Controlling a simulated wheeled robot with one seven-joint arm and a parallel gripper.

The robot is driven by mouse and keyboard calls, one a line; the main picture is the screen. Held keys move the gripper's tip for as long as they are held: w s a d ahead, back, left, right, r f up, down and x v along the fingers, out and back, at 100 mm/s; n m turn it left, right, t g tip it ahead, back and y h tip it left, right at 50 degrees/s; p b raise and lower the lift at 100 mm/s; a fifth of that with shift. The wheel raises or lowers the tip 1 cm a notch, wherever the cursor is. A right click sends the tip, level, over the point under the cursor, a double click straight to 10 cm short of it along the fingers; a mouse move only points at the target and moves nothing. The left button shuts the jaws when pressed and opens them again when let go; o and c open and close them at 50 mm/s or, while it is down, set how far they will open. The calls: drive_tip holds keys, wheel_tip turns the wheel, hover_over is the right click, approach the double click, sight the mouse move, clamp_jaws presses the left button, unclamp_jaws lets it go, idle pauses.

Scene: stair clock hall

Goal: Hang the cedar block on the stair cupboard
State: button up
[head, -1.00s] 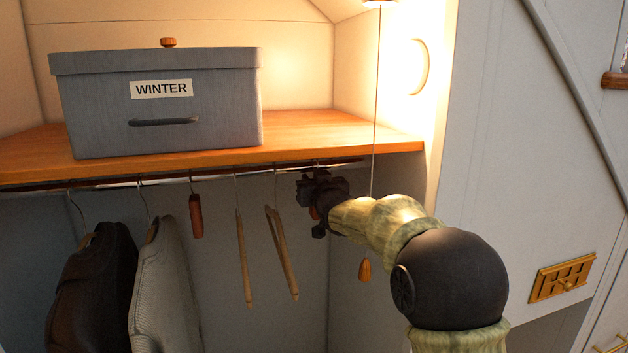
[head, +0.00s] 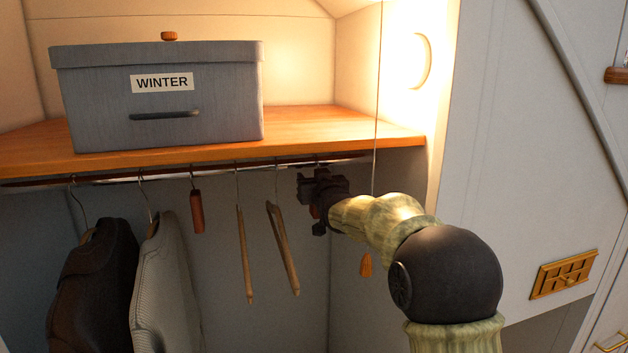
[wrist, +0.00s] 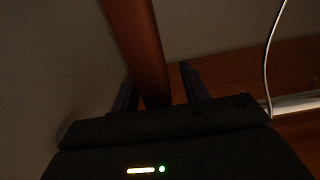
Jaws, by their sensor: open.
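My gripper (head: 310,190) is just under the rail at the right end of the stair cupboard, with its jaws open. In the wrist view a reddish-brown cedar block (wrist: 140,45) stands between the two open fingers (wrist: 158,85). In the head view my gripper hides most of this block, and a thin hook shows above it at the rail. Whether the fingers touch the block cannot be told. The dark rail (head: 110,180) runs under the cupboard's wooden shelf (head: 310,125).
Another reddish block (head: 196,212) hangs on the rail farther left. Two wooden hangers (head: 283,250) hang left of my gripper. A dark coat (head: 95,285) and a grey one (head: 165,285) hang at left. A WINTER box (head: 230,95) stands above. A pull-cord knob (head: 366,266) hangs near my arm.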

drive_tip(key=b+v, duration=0.4)
drive_tip(key=v, duration=1.3)
drive_tip(key=shift+s+b, duration=0.2)
drive_tip(key=shift+b, duration=0.1)
drive_tip(key=shift+d, duration=0.1)
